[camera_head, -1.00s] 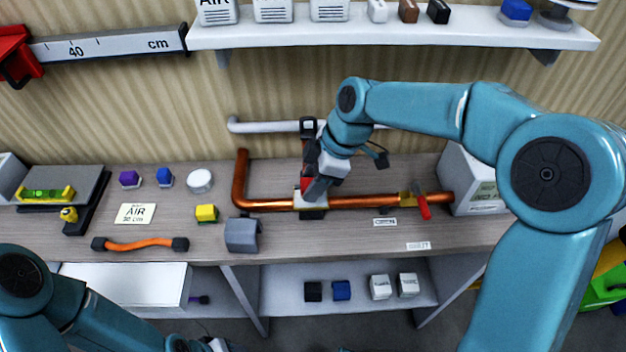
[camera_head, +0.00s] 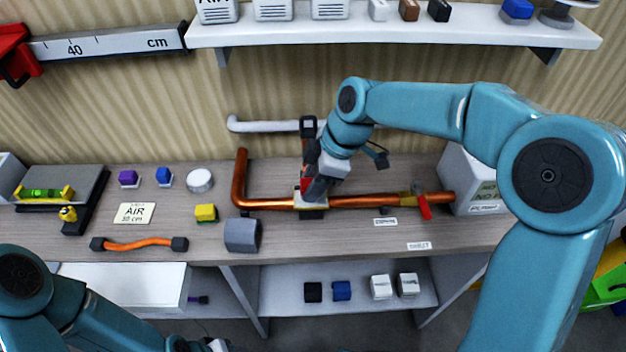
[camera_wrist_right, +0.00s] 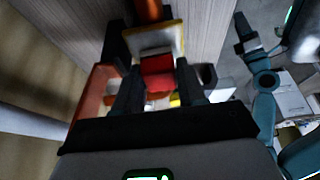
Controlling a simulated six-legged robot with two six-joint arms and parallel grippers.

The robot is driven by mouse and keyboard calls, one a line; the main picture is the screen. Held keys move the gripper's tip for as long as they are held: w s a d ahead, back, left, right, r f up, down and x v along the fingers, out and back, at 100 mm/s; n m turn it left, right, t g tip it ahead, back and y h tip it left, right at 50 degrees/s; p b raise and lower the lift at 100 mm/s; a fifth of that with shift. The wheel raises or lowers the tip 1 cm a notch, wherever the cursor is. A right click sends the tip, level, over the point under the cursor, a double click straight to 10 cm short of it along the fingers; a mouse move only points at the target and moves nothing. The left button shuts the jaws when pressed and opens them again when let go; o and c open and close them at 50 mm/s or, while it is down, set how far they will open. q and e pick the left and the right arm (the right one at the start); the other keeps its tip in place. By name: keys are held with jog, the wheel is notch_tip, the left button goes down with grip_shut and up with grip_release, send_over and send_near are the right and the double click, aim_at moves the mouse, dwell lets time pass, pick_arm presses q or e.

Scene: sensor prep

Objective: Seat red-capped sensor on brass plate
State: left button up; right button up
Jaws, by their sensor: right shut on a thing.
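My right gripper (camera_head: 308,190) is over the copper pipe on the bench. In the right wrist view its two dark fingers (camera_wrist_right: 157,85) are shut on the red-capped sensor (camera_wrist_right: 158,74). The sensor's red cap also shows in the head view (camera_head: 296,175), partly hidden by the gripper. A pale plate with yellowish edges, apparently the brass plate (camera_wrist_right: 172,38), lies right at the sensor on the pipe; I cannot tell whether they touch. My left arm is low at the left; its gripper (camera_wrist_right: 244,32) seems to show small in the wrist view, jaws unclear.
The copper pipe (camera_head: 270,205) runs along the bench, with a red-handled valve (camera_head: 424,206) to the right. A grey half-sleeve (camera_head: 242,236), yellow block (camera_head: 206,213) and orange hose (camera_head: 140,244) lie left of the gripper. A white box (camera_head: 470,180) stands at right.

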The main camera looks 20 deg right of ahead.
jog(key=shift+f+b, duration=0.4)
jog(key=shift+f, duration=0.05)
dwell(0.3)
jog(key=o, duration=1.2)
jog(key=shift+c, duration=0.2)
jog(key=o, duration=0.4)
jog(key=shift+s+r, duration=0.1)
jog(key=shift+r, duration=0.05)
jog(key=shift+c, duration=0.6)
jog(key=shift+c, duration=0.3)
